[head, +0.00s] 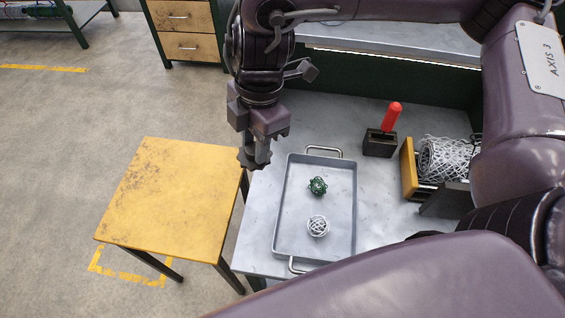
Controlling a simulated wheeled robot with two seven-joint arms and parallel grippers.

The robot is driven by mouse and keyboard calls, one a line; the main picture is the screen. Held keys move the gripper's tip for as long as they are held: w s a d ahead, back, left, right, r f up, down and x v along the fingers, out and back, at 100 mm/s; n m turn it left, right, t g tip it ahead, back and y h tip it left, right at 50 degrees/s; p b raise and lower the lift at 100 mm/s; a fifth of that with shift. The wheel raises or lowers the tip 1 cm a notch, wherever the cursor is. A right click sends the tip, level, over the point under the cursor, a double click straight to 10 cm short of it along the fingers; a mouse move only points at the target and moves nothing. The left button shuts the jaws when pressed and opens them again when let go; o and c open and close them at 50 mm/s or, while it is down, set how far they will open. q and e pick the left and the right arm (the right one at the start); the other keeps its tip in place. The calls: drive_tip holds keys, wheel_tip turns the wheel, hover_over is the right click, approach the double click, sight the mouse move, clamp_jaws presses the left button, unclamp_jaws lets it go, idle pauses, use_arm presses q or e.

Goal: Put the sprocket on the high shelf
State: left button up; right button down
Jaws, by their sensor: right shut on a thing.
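My right gripper (256,155) points down over the gap between the yellow-topped table and the grey bench. It is shut on a small grey thing, mostly hidden by the fingers; I cannot tell its shape or whether it is the sprocket. No sprocket shows clearly elsewhere. A raised grey shelf (400,38) runs along the back of the bench, with a lit strip under its front edge; my right arm crosses in front of it. My left gripper is not in view.
A grey tray (283,215) on the bench (262,205) holds a green wire ball (317,186) and a white wire ball (318,226). The yellow table (170,195) is bare.

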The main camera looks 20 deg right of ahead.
wheel_tip(320, 180, down, 15)
drive_tip(key=shift+f+b, duration=0.15)
drive_tip(key=shift+b, duration=0.95)
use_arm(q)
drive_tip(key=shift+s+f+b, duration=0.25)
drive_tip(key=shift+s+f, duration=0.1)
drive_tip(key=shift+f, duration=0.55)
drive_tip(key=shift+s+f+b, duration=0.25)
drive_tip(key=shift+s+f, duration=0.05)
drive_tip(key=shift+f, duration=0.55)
use_arm(e)
drive_tip(key=shift+f, duration=2.05)
drive_tip(key=shift+f, duration=0.1)
drive_tip(key=c, duration=1.1)
unclamp_jaws()
drive_tip(key=shift+o, duration=0.2)
